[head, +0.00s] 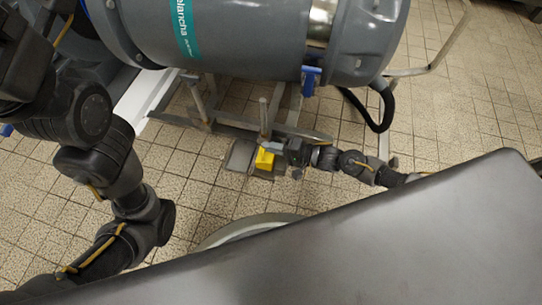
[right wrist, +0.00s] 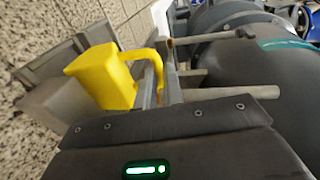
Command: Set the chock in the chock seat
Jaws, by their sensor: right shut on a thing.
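The yellow chock (head: 265,159) is a block with a loop handle, low by the floor below the big grey machine. It also shows in the right wrist view (right wrist: 101,75). My right gripper (head: 282,149) is at its right side, shut on the chock; the fingertips are hard to make out. A grey metal tray-like piece (head: 240,156), which looks like the chock seat, lies just left of the chock and also shows behind it in the right wrist view (right wrist: 60,62). I cannot tell whether the chock touches it. My left gripper is out of view.
The grey machine (head: 250,40) stands above on a metal frame (head: 225,117), whose bars and an upright post (head: 263,115) are close to the chock. A black hose (head: 380,115) hangs at right. Tiled floor is open on the left and far right.

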